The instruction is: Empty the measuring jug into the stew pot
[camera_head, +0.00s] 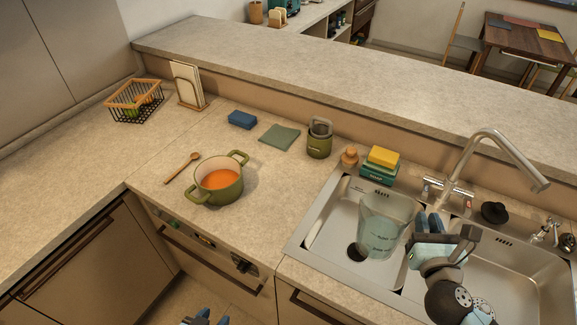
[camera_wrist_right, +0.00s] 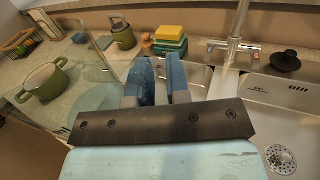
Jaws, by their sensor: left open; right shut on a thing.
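The stew pot (camera_head: 219,181), green with two handles, stands on the counter left of the sink with orange contents inside. It also shows at the left of the right wrist view (camera_wrist_right: 42,83). The clear measuring jug (camera_head: 380,228) is over the left sink basin, roughly upright. My right gripper (camera_head: 418,226) is shut on its right side. In the right wrist view, the gripper's fingers (camera_wrist_right: 162,82) close on the jug's wall (camera_wrist_right: 98,92). I cannot tell how much the jug holds. My left gripper (camera_head: 205,319) is open at the bottom edge, mostly cut off, below the counter front.
A wooden spoon (camera_head: 182,168) lies left of the pot. A blue sponge (camera_head: 242,120), green cloth (camera_head: 279,137) and green canister (camera_head: 319,140) stand behind. The faucet (camera_head: 490,155) rises behind the sink. Counter between pot and sink is clear.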

